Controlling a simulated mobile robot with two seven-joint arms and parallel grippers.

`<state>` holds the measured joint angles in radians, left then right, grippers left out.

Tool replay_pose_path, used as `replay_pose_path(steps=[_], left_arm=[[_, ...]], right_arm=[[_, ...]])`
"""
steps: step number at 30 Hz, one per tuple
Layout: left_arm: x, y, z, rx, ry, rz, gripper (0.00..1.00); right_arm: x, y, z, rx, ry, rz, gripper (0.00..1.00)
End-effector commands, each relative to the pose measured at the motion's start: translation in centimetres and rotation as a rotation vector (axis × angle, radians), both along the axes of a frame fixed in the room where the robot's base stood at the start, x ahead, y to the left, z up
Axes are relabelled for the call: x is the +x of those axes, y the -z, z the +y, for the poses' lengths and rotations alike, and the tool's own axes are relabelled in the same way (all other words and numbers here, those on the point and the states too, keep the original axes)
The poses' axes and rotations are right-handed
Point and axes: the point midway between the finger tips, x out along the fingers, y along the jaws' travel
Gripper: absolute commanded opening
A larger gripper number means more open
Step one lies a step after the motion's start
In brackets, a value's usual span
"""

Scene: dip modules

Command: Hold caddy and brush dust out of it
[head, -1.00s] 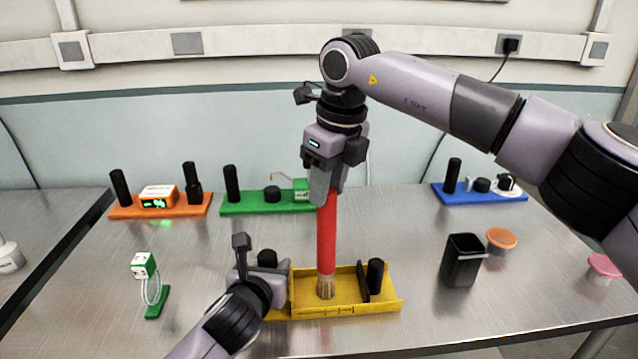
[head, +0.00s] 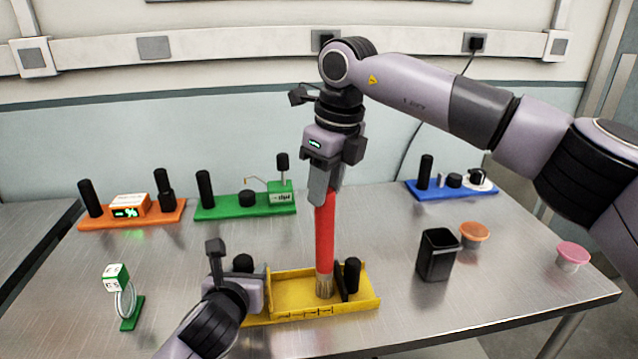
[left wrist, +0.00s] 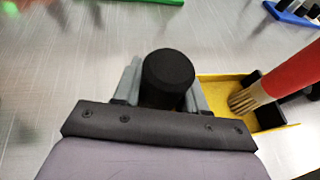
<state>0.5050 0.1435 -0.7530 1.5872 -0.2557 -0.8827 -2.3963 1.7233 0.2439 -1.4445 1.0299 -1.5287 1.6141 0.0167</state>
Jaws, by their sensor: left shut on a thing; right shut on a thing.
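The yellow caddy (head: 296,284) lies on the metal table, with a black post at each end. My left gripper (head: 245,272) is shut on the caddy's left black post; in the left wrist view this post (left wrist: 168,72) stands between the fingers. My right gripper (head: 325,190) is shut on the red handle of the brush (head: 325,235), held nearly upright. The bristles (head: 325,286) are down inside the caddy, near its right end. They also show in the left wrist view (left wrist: 243,101). I cannot make out any dust in the caddy.
A black open cup (head: 437,256), an orange bowl (head: 474,234) and a pink bowl (head: 573,256) stand at right. Orange (head: 132,216), green (head: 246,206) and blue (head: 450,190) modules line the back. A small green-and-white item (head: 120,290) stands at front left.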

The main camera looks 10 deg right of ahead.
Motion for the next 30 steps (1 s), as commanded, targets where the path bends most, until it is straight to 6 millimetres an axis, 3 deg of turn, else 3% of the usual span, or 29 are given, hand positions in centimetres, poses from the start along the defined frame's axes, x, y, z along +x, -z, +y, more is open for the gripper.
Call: replay_pose_path(steps=[7, 24, 30], left_arm=[[0.0, 0.0, 0.0, 0.0, -0.001, 0.0, 0.0], [0.0, 0.0, 0.0, 0.0, -0.001, 0.0, 0.0], [0.0, 0.0, 0.0, 0.0, -0.001, 0.0, 0.0]], right_arm=[[0.0, -0.4, 0.1, 0.0, 0.0, -0.001, 0.0], [0.0, -6.0, 0.1, 0.001, 0.001, -0.002, 0.0], [0.0, -7.0, 0.1, 0.001, -0.001, -0.001, 0.0]])
